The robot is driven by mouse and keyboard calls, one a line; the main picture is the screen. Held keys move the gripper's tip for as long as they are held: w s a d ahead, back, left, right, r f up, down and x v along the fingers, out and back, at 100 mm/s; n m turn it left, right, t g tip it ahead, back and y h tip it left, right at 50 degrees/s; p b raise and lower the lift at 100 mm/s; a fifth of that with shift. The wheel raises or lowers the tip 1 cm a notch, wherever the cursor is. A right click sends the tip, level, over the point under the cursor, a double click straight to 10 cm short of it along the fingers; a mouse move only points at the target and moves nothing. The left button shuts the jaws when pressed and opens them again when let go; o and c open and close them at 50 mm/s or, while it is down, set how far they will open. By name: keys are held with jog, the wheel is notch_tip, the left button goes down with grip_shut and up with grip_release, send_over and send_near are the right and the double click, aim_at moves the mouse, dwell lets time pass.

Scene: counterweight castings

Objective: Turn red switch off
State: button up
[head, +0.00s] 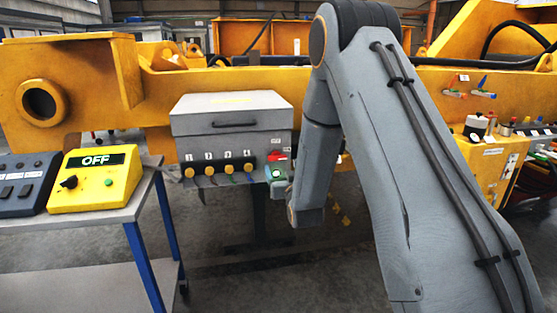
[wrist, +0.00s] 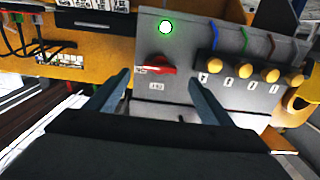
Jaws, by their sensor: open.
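The red switch (wrist: 156,66) is a red rotary handle on the front of a grey control box (wrist: 182,72), with a small white label beside it. In the head view the red switch (head: 278,157) sits at the box's right end, above a lit green lamp (head: 277,173). The lamp (wrist: 166,27) also glows green in the wrist view, where the picture is turned over. My gripper (wrist: 160,78) is open, its two fingers on either side of the switch in the picture; contact cannot be told.
Several yellow knobs (wrist: 248,65) line the panel beside the switch. A yellow box (head: 97,180) with an "OFF" display and black knob stands on a table (head: 92,216) at left. Large yellow castings (head: 78,75) stand behind. The floor below is open.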

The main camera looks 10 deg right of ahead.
aim_at(278, 159)
jog(key=shift+w+r+p, duration=0.1)
jog(key=shift+w+p, duration=0.75)
jog(key=shift+w, duration=3.05)
jog(key=c, duration=1)
jog(key=shift+c, duration=0.2)
